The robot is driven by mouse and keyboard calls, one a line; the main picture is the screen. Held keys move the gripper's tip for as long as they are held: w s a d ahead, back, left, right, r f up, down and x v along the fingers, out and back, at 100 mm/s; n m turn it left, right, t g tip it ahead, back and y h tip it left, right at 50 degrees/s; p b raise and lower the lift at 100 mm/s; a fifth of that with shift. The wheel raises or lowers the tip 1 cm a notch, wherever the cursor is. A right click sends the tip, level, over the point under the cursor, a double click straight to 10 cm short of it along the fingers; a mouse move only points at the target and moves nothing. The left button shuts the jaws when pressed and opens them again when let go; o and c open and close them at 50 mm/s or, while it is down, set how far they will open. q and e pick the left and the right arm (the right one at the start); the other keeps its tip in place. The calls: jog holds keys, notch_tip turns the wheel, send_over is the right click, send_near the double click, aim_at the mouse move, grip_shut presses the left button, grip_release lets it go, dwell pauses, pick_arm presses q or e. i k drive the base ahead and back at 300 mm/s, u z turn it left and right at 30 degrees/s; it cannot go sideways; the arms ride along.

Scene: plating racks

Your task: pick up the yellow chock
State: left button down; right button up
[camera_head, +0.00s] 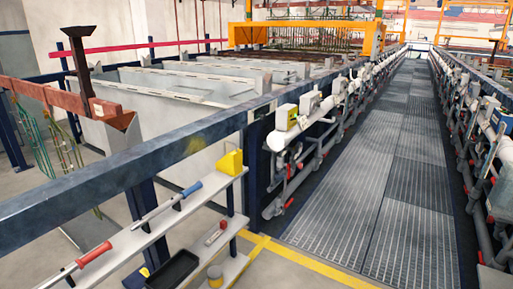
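The yellow chock (230,162) is a small wedge-shaped block. It sits on the far right end of the upper white shelf, below the dark blue rail. Nothing touches it from above. Neither of my grippers shows in the head view.
On the same upper shelf (151,236) lie a blue-handled tool (168,205) and a red-handled tool (85,261). The dark blue rail (150,160) runs above and behind the shelf. A grated walkway (375,170) is clear to the right.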

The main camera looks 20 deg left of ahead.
aim_at(232, 164)
jog(key=i, duration=2.15)
jog(key=u, duration=1.5)
